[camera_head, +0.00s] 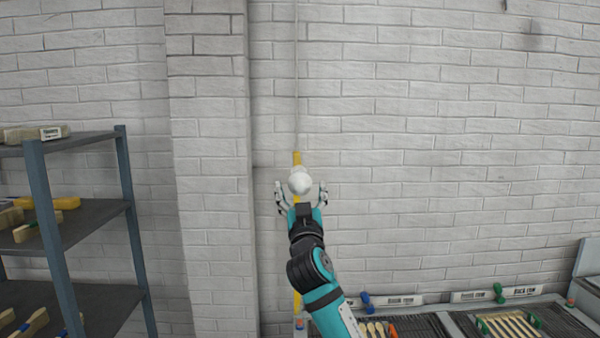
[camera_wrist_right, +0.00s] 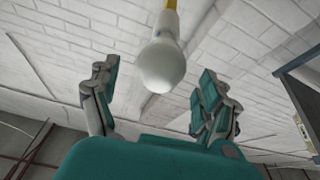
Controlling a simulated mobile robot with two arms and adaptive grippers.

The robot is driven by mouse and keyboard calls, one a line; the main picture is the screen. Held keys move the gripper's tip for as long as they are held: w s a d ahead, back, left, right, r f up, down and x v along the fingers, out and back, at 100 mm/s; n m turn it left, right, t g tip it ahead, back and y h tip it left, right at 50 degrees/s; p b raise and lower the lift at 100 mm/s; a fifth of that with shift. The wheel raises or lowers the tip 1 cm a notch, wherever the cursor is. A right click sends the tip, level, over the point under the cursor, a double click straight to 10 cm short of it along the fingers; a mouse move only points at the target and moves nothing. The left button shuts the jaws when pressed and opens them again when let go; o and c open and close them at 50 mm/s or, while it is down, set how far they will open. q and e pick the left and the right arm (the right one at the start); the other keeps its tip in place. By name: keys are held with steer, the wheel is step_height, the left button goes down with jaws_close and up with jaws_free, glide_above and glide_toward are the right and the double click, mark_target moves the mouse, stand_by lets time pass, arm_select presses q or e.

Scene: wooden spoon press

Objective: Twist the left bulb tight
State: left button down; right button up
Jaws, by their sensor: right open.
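A white round bulb (camera_head: 300,181) hangs in front of the brick wall at the lower end of a thin cord with a yellow piece (camera_head: 297,158) above it. My right gripper (camera_head: 301,190) is raised to the bulb from below, with one finger on each side of it. In the right wrist view the bulb (camera_wrist_right: 161,66) shows between the spread fingers of my right gripper (camera_wrist_right: 152,95), with gaps on both sides. The gripper is open and holds nothing. My left gripper is not in view. Only one bulb shows.
A shelf rack (camera_head: 88,212) with wooden pieces stands at the left. Low at the right is a bench (camera_head: 440,310) with trays of wooden spoons (camera_head: 510,325) and labelled strips (camera_head: 400,300). The wall around the bulb is bare.

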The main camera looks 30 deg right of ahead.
mark_target(298, 186)
steer(key=shift+p+x, duration=0.5)
steer(key=shift+x, duration=1.25)
steer(key=shift+f, duration=0.1)
steer(key=c, duration=1.2)
steer(key=shift+o, duration=0.2)
steer(key=shift+f+m+b, duration=0.2)
steer(key=shift+m+b, duration=0.1)
steer(key=shift+b, duration=0.45)
steer(key=m+g+h+b, duration=0.1)
steer(key=m+b, duration=0.2)
steer(key=b, duration=0.1)
steer(key=m+g+h+b, duration=0.1)
steer(key=m+b, duration=0.2)
steer(key=b, duration=0.1)
steer(key=m+g+h+b, duration=0.2)
steer(key=m+b, duration=0.2)
steer(key=b, duration=0.1)
steer(key=shift+a+f, duration=0.1)
steer(key=m, duration=0.1)
steer(key=m+g+b, duration=0.1)
steer(key=m, duration=0.1)
steer(key=shift+r+m+g+h, duration=0.2)
steer(key=shift+m+g+h, duration=0.1)
steer(key=shift+h, duration=0.1)
steer(key=shift+m+g, duration=0.9)
steer(key=shift+m, duration=1.2)
